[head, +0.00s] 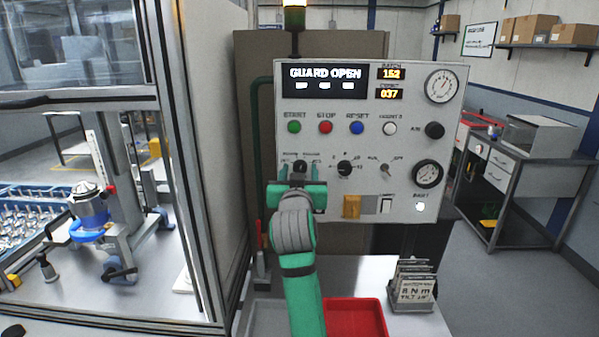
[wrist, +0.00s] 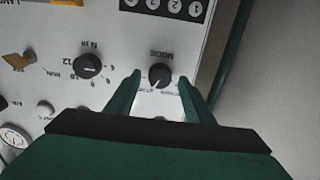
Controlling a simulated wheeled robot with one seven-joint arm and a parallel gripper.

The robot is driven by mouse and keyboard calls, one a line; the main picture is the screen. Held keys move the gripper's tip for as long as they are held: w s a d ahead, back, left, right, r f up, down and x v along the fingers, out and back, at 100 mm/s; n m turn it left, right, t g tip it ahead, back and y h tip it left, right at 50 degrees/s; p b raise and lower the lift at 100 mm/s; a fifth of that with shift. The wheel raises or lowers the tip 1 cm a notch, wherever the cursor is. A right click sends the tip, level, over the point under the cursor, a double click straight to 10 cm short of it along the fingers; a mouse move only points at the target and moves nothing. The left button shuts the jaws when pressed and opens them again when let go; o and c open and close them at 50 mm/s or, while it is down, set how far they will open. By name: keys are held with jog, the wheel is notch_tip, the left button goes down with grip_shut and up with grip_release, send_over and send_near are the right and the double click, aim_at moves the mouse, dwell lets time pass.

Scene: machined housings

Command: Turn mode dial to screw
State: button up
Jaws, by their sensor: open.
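The mode dial (wrist: 159,75) is a round black knob on the light control panel (head: 380,110), with the word MODE printed beside it in the wrist view. In the head view the dial (head: 299,165) shows just above my gripper (head: 298,177). In the wrist view my gripper (wrist: 158,85) is open, one dark green finger on each side of the dial, with a gap visible on both sides. The dial's pale pointer mark is angled toward small labels near the gripper, too blurred to read surely.
A second black knob (wrist: 87,65), marked in numbers, sits beside the mode dial; it is also in the head view (head: 345,168). The panel has coloured buttons, gauges and a GUARD OPEN display (head: 325,81). A red tray (head: 357,318) and a card stand (head: 414,285) are on the bench below.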

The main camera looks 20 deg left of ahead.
jog(key=shift+w, duration=0.25)
jog(key=c, duration=1)
jog(key=shift+n, duration=0.3)
jog(key=n, duration=0.3)
jog(key=shift+n, duration=0.3)
jog(key=shift+a+n, duration=0.15)
jog(key=shift+n, duration=2.15)
jog(key=shift+s, duration=0.1)
